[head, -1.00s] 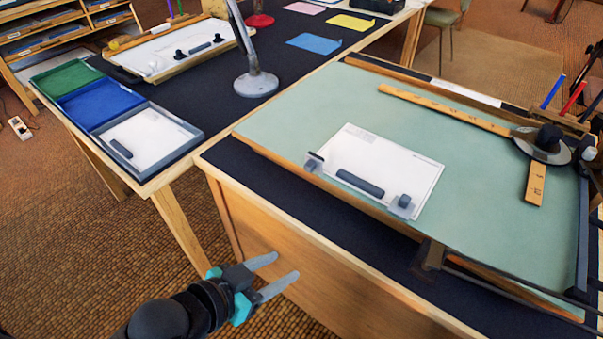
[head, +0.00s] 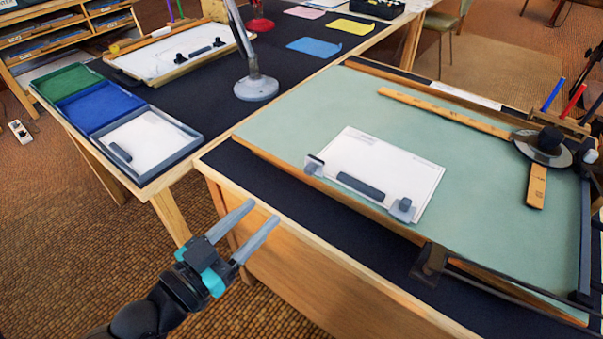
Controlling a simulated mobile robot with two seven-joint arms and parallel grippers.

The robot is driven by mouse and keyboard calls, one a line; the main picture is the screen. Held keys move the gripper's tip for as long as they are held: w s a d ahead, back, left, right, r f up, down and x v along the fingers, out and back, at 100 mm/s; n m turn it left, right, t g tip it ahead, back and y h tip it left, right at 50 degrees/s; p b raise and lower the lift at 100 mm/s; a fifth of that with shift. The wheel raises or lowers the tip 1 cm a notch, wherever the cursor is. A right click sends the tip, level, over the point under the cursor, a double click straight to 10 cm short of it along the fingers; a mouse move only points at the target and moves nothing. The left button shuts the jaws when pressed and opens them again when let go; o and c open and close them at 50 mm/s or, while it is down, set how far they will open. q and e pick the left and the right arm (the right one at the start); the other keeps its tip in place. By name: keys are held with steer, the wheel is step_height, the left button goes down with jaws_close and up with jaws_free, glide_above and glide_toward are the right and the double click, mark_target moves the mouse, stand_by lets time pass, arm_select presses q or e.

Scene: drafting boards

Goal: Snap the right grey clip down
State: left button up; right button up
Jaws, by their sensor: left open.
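The right grey clip (head: 403,209) sits at the lower right corner of a white sheet (head: 385,168) on the green drafting board (head: 300,110). Whether its lever is up or down is too small to tell. A left grey clip (head: 314,166) sits at the sheet's lower left corner. A dark bar (head: 361,187) lies on the sheet between them. My left gripper (head: 262,217) is open and empty, in front of the desk's near edge, left of and apart from both clips.
A wooden T-shaped ruler with a round black head (head: 546,143) lies at the right. A lamp base (head: 256,87) and trays (head: 150,140) stand on the other table.

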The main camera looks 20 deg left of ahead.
mark_target(307, 170)
arm_select(q)
steer(key=b+x, duration=0.1)
steer(key=x, duration=1.1)
steer(key=shift+w+d, duration=0.15)
steer(key=shift+w, duration=0.15)
steer(key=shift+f, duration=0.1)
jaws_close()
